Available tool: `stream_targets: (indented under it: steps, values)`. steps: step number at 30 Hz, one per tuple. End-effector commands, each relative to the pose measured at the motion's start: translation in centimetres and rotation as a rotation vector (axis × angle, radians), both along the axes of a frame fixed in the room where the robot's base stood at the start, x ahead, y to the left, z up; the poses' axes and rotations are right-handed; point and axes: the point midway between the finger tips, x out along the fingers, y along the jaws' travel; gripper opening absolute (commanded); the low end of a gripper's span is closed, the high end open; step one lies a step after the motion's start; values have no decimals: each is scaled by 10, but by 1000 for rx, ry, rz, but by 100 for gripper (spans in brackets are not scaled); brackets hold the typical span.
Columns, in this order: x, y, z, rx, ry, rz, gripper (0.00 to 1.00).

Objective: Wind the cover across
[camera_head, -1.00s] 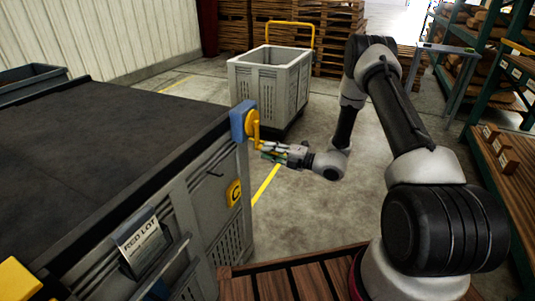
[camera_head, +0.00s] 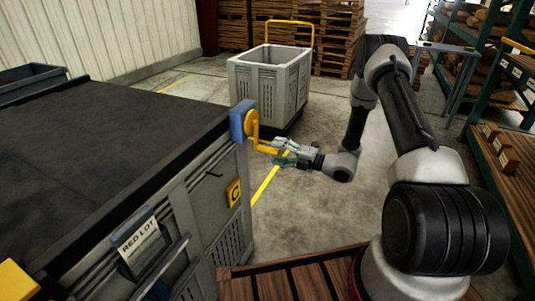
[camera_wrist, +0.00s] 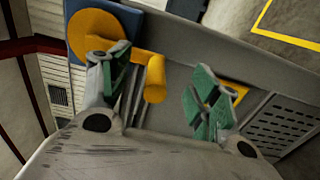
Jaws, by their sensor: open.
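In the wrist view the yellow crank disc (camera_wrist: 97,33) is at upper left, and the handle (camera_wrist: 155,79) lies between my spread green fingers (camera_wrist: 158,72), with gaps on both sides. My gripper is open and holds nothing. A dark cover (camera_head: 110,135) lies over the top of the bin.
The bin's front carries a "RED LOT" card (camera_head: 141,243) and a yellow "C" plate (camera_head: 234,192). A pale crate cart (camera_head: 268,88) stands behind on the floor. Green shelving (camera_head: 490,60) is at right.

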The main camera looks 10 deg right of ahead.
Motion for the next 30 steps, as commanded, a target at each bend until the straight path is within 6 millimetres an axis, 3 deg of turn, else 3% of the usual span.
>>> stream_targets:
  steps: [9, 19, 30]
  values:
    - [-25, -35, 0, 0, 1, -2, 62]
    - [-38, -53, 0, 0, 0, -1, 62]
    - [-74, -101, -1, -1, 1, -3, 62]
